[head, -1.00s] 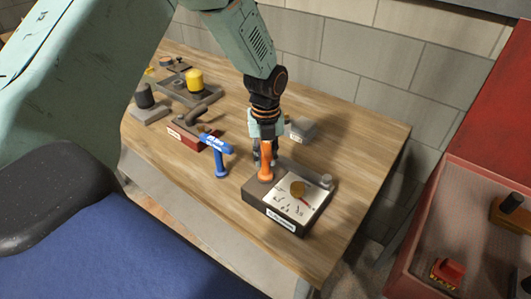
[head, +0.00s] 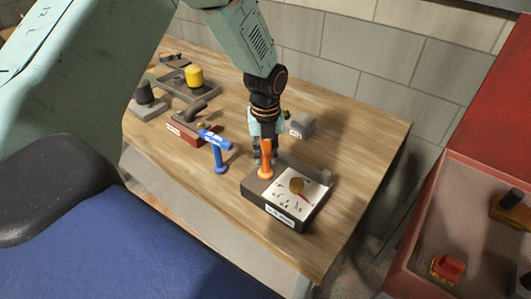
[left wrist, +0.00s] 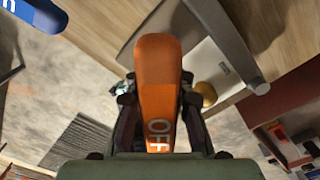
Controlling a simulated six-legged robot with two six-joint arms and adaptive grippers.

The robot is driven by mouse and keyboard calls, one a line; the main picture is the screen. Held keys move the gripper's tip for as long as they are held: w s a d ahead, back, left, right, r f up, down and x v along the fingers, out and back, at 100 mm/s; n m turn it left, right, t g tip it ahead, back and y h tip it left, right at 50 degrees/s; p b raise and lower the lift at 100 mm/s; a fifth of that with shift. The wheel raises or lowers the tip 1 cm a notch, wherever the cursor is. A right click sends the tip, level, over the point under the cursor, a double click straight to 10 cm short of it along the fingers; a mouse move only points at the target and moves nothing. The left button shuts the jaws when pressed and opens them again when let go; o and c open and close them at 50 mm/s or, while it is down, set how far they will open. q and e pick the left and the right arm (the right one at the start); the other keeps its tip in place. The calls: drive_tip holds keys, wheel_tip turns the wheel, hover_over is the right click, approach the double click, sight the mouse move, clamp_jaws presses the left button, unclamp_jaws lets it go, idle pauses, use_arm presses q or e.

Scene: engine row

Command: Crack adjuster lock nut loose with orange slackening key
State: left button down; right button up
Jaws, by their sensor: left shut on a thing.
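My left gripper (head: 265,150) is shut on the orange key (head: 266,162), which is upright. Its lower end is at the left part of the dark gauge box (head: 257,190), where I cannot see a nut. In the left wrist view the orange key (left wrist: 157,85), lettered "OFF", lies between the fingers. The box has a pale scale plate (head: 310,190) with a brass knob (head: 297,185) and a red mark. A small grey post (head: 325,177) stands at its back right corner. My right gripper is not in view.
A blue key (head: 219,155) stands just left of the box. A red-based block (head: 185,130), a tray with a yellow cylinder (head: 194,76) and a grey block (head: 302,125) are on the wooden bench. A red bin (head: 450,175) stands at right.

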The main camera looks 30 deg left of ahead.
sight(265, 144)
use_arm(q)
drive_tip(key=shift+s+a+r+n, duration=0.1)
drive_tip(key=shift+n, duration=0.2)
drive_tip(key=shift+n+p, duration=0.45)
drive_tip(key=shift+n, duration=0.25)
drive_tip(key=shift+r+p, duration=0.45)
drive_tip(key=shift+r, duration=0.05)
wheel_tip(265, 144, up, 2)
drive_tip(key=shift+r+p, duration=0.1)
drive_tip(key=shift+p, duration=0.75)
drive_tip(key=shift+r, duration=1.05)
